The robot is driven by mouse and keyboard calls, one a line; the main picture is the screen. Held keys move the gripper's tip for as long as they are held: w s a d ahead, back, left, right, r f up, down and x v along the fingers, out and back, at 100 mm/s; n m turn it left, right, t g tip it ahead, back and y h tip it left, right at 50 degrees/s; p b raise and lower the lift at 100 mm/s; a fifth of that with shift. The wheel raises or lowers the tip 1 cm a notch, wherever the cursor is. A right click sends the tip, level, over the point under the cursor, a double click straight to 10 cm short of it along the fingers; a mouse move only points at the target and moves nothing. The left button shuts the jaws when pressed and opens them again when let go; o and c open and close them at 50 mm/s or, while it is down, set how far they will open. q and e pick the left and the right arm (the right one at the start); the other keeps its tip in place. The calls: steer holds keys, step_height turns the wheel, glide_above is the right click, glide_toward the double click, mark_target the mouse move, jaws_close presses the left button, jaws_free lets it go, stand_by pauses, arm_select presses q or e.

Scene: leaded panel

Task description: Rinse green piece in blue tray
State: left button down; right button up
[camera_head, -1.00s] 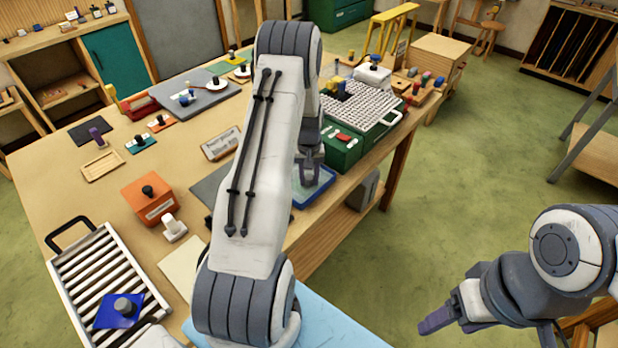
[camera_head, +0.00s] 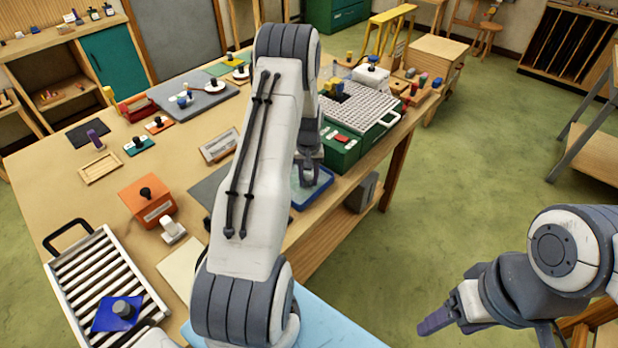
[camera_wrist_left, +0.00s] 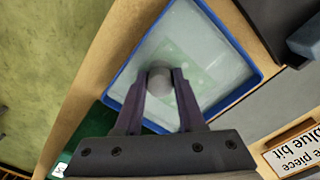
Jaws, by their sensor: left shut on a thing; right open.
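The blue tray (camera_head: 327,185) stands near the table's right edge and holds pale liquid; its blue rim also shows in the left wrist view (camera_wrist_left: 133,54). My left gripper (camera_head: 309,176) reaches down into the tray area. In the left wrist view its two fingers (camera_wrist_left: 163,76) are shut on a round grey knob (camera_wrist_left: 159,83). The green piece (camera_wrist_left: 199,75) shows faint and pale beneath the knob, inside the tray outline, and looks covered by the liquid. The head view hides the green piece. My right gripper (camera_head: 436,321) is open and empty, off the table at the lower right.
A green box with a ridged top (camera_head: 362,112) stands just behind the tray. A slatted rack (camera_head: 75,272) holds a blue piece (camera_head: 117,313) at the front left. An orange block (camera_head: 147,200) and a label stand (camera_head: 219,146) lie left of my arm.

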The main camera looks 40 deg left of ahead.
arm_select(q)
steer(key=shift+s+a, duration=0.1)
steer(key=shift+s, duration=0.5)
steer(key=shift+w, duration=0.4)
stand_by(0.6)
steer(key=shift+r, duration=0.1)
stand_by(1.0)
steer(key=shift+r+p, duration=1.7)
steer(key=shift+r, duration=0.75)
steer(key=shift+r, duration=0.1)
steer(key=shift+r+p, duration=1)
steer(key=shift+r, duration=0.4)
